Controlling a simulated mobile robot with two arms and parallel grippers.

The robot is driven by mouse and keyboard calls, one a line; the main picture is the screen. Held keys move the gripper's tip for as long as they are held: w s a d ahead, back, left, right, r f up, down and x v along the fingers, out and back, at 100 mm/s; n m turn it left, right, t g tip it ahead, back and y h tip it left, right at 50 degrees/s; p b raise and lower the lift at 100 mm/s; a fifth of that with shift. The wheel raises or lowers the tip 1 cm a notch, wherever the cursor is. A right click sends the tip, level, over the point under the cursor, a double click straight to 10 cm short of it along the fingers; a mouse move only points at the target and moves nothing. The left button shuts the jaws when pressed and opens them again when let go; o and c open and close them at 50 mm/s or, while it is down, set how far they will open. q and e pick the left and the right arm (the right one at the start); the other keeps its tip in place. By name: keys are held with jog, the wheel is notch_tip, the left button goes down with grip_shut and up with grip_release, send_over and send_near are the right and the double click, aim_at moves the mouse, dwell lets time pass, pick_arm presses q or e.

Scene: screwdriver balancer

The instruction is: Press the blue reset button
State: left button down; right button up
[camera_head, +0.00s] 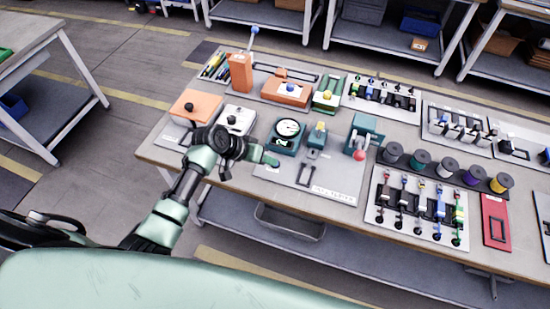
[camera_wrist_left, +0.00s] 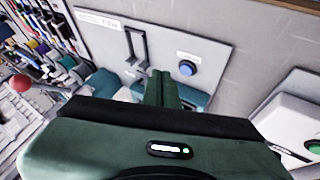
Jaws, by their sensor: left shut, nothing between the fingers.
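The blue button (camera_wrist_left: 187,68) shows in the left wrist view, round in a dark ring on a light grey panel (camera_wrist_left: 225,20) below a small white label. In the head view I cannot make it out; my left gripper (camera_head: 271,160) covers part of that panel (camera_head: 325,180). My left gripper is shut and empty, above the front left part of the panel. In the left wrist view its green fingertips (camera_wrist_left: 160,78) appear just left of the blue button. Whether they touch it I cannot tell. My right gripper is in neither view.
A round gauge unit (camera_head: 290,130) and a teal press with a red knob (camera_head: 362,138) stand on the panel behind my gripper. A white box (camera_head: 236,119) is to the left. Spools (camera_head: 445,167) and tool racks fill the right.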

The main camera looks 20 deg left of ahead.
pick_arm(q)
jog(key=w+r+h, duration=0.1)
jog(key=w+r, duration=0.3)
jog(key=shift+w+a+r+t, duration=0.15)
jog(key=shift+w+a+t, duration=0.05)
jog(key=shift+w+t, duration=0.2)
notch_tip(320, 180, down, 7)
jog(key=b, duration=0.6)
jog(key=shift+b, duration=0.3)
jog(key=shift+f+b, duration=0.5)
jog(key=shift+f, duration=0.4)
jog(key=shift+f, duration=0.15)
dwell(0.6)
